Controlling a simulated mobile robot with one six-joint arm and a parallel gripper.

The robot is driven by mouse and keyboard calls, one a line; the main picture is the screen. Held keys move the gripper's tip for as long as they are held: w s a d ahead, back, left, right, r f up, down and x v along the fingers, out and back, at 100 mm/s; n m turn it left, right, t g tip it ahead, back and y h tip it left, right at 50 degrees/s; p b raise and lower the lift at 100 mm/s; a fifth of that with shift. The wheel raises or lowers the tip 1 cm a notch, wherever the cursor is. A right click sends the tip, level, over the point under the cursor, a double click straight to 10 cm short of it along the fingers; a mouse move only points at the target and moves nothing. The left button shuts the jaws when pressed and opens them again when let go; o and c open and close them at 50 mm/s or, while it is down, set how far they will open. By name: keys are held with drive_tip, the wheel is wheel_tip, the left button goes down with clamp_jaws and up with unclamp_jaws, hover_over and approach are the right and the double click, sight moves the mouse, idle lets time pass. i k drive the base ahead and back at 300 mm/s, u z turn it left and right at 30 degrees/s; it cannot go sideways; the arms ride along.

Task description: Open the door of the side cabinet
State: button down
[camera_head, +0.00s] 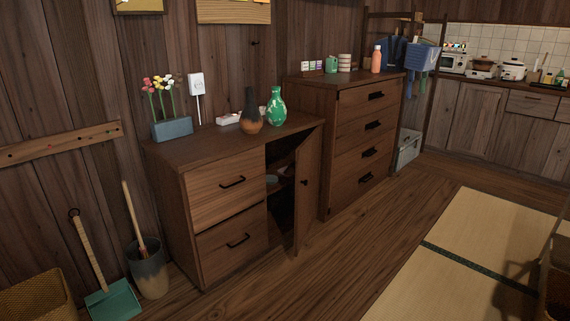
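The side cabinet (165,175) stands against the wood wall, left of centre. It has two drawers with dark handles on its left half, both shut. Its door (308,195), on the right half, stands open, swung outward on its right side, with a small dark knob (304,182). The dark inside shows a shelf with a pale bowl-like item (271,180) on it. The lower inside is too dark to make out. My gripper is not in view.
Vases (276,106) and a flower planter (172,128) stand on the cabinet. A taller chest (365,120) stands close right of the door. A bucket (149,270) and dustpan (115,302) stand at left. Wood floor and tatami (475,235) in front are mostly clear; a basket-like thing (558,290) is at right.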

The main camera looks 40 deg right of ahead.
sight(308, 153)
drive_tip(key=z, duration=0.1)
drive_tip(key=i, duration=0.95)
drive_tip(key=u, duration=0.05)
